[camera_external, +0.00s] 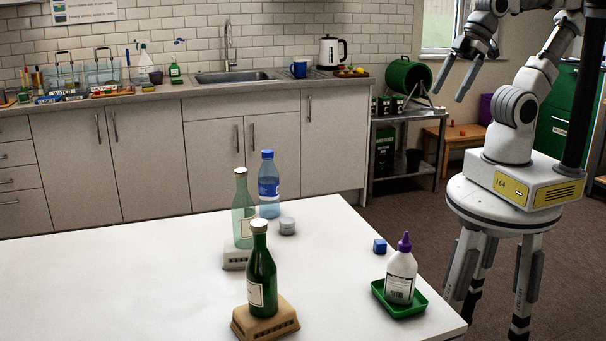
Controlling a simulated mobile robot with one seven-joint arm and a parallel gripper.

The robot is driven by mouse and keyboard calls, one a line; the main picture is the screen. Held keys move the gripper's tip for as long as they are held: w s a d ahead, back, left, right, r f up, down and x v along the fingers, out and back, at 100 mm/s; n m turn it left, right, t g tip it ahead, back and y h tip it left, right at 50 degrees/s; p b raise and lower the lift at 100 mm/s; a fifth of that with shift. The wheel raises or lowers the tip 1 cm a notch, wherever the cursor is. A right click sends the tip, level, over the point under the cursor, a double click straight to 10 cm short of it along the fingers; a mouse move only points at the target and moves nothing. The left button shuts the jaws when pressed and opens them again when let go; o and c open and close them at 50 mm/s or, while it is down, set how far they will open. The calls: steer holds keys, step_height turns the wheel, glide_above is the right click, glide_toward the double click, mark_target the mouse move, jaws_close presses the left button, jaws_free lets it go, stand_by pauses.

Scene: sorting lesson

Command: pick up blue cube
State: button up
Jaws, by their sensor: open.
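The blue cube (380,246) is small and sits on the white table (130,270), near its right edge. It stands just behind the green tray and apart from it. My gripper (452,88) is raised in the air at the upper right, well above and beyond the cube. Its two fingers are spread and point down to the left, with nothing between them.
A white bottle with a purple cap (401,272) stands in a green tray (410,308) close to the cube. Dark green (262,270) and pale green (243,212) glass bottles, a clear water bottle (269,188) and a grey round piece (287,226) stand left. The table's left is clear.

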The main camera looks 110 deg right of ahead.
steer(key=c, duration=0.4)
steer(key=shift+c, duration=0.2)
